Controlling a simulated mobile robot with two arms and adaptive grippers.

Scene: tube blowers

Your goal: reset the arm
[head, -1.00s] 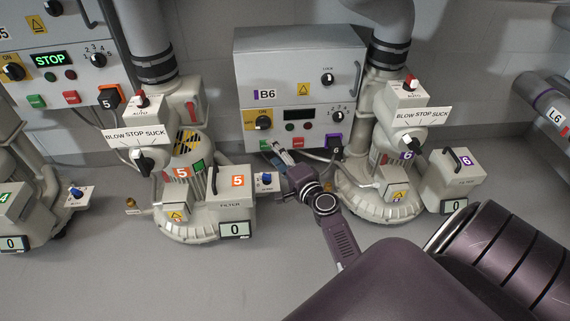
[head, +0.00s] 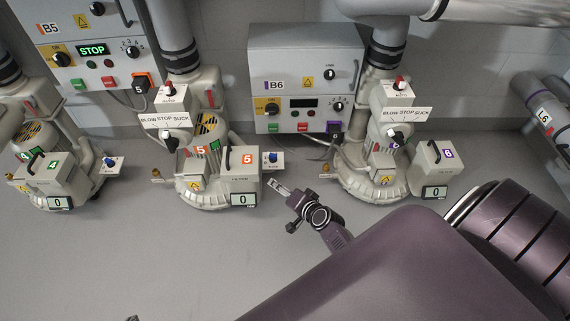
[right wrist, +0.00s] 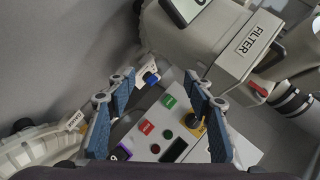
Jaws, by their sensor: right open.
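My right gripper (head: 277,189) reaches in from the right in the head view, over the floor between blower 5 (head: 206,185) and blower 6 (head: 372,180). It is empty and apart from both. In the right wrist view its blue-padded fingers (right wrist: 160,110) are spread wide, with the B6 control box (right wrist: 172,130) seen beyond and between them. The B6 box (head: 303,85) is on the wall in the head view. Only a small dark tip (head: 133,318) shows at the bottom edge; it may belong to my left gripper, too little to tell.
Blower 4 (head: 62,175) stands at the left, below the B5 panel (head: 92,55), whose green display reads STOP. The B6 display (head: 303,103) is dark. Pipe L6 (head: 543,115) is at the right. The grey floor (head: 150,260) in front is clear.

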